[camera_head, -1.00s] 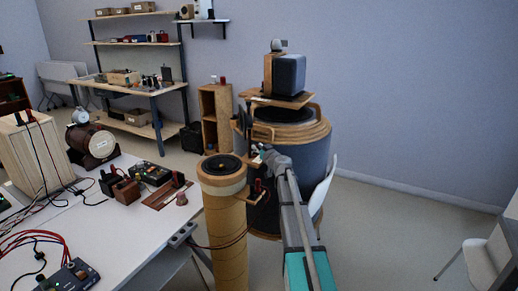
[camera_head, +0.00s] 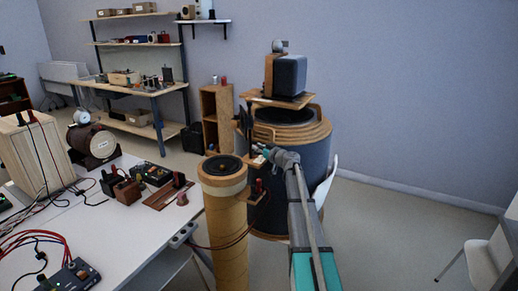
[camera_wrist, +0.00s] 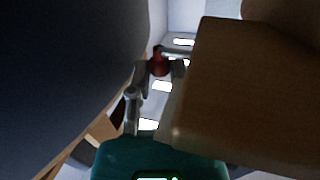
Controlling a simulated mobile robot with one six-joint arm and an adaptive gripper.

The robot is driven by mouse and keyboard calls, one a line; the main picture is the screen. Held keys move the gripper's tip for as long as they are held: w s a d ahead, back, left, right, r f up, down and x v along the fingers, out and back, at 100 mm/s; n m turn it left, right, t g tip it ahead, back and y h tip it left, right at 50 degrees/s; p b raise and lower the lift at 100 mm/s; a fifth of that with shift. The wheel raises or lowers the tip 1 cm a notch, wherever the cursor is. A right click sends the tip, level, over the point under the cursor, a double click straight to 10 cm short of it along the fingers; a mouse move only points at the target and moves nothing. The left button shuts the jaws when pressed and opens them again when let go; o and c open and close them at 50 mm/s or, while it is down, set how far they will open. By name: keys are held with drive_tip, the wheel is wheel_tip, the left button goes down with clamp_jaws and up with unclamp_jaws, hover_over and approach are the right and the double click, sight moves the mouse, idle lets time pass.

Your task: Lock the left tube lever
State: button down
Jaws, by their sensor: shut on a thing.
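A large dark drum with wooden rings (camera_head: 318,165) stands in the middle of the head view; its dark curved side fills the left of the wrist view (camera_wrist: 60,70). A tan upright tube (camera_head: 228,235) with a black-centred top stands in front of it. My gripper (camera_head: 264,153) reaches between them, beside a small wooden bracket. In the wrist view my gripper (camera_wrist: 158,68) is shut on a small red-topped piece (camera_wrist: 158,60), seemingly the tube lever; its fingers hide most of it. A brown wooden block (camera_wrist: 250,95) covers the right side there.
A white table (camera_head: 110,225) with wired boxes and red cables is at left. A small speaker (camera_head: 289,75) sits on a wooden stand above the drum. Red wires run from the table to the tube's side bracket (camera_head: 256,193). Floor is open at right, near a white chair (camera_head: 478,255).

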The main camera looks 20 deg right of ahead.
drive_tip(key=shift+w, duration=0.1)
drive_tip(key=c, duration=0.8)
unclamp_jaws()
drive_tip(key=shift+c, duration=0.2)
drive_tip(key=v, duration=0.8)
drive_tip(key=shift+d, duration=0.1)
